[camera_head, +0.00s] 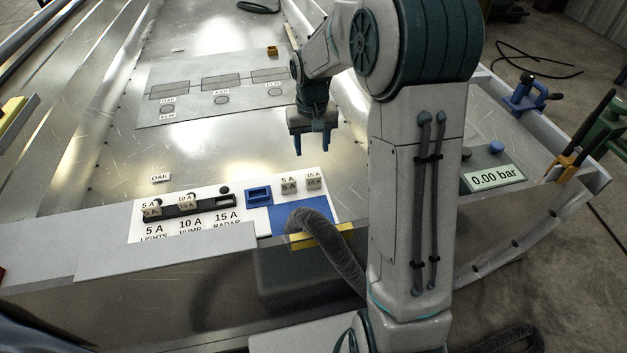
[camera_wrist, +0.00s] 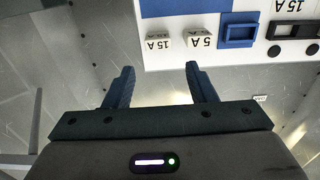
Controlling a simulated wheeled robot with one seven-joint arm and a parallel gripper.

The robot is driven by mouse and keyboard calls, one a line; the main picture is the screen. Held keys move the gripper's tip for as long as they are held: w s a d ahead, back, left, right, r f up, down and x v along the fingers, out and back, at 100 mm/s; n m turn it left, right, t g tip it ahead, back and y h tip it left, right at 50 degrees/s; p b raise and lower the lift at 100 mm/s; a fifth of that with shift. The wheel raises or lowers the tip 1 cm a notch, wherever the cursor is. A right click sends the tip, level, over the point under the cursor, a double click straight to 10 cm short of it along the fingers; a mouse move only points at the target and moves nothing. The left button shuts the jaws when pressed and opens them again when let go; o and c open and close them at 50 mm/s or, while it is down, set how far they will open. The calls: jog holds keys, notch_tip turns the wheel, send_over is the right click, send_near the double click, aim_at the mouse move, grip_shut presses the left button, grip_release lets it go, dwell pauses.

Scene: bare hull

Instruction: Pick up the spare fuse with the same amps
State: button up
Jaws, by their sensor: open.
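A white fuse panel (camera_head: 240,218) lies on the metal hull. Its black fuse strip (camera_head: 212,203) has positions labelled 5 A LIGHTS, 10 A PUMP and 15 A RADAR. Pale fuses sit at the 5 A (camera_head: 152,211) and 10 A (camera_head: 187,205) positions; no pale fuse shows at 15 A. Two spares stand on the panel's right: a 5 A fuse (camera_head: 289,186) and a 15 A fuse (camera_head: 314,183). The wrist view also shows the 15 A spare (camera_wrist: 157,44) and 5 A spare (camera_wrist: 198,40). My gripper (camera_head: 311,149) is open and empty, above the hull beyond the spares.
A blue open-topped holder (camera_head: 258,195) sits between strip and spares. A blue patch (camera_head: 295,215) lies in front of the spares, with a grey hose (camera_head: 325,240) nearby. A gauge reading 0.00 bar (camera_head: 494,178) stands at right. A marked plate (camera_head: 215,88) lies farther back.

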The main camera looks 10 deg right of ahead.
aim_at(313, 175)
notch_tip(313, 175, down, 8)
jog(key=shift+r+b, duration=0.25)
jog(key=shift+b, duration=0.8)
jog(key=f+b, duration=0.1)
jog(key=f, duration=0.1)
jog(key=f+b, duration=0.1)
jog(key=f, duration=0.2)
jog(key=shift+w+d, duration=0.15)
jog(key=shift+d, duration=0.05)
jog(key=shift+c, duration=0.3)
jog(key=c, duration=0.7)
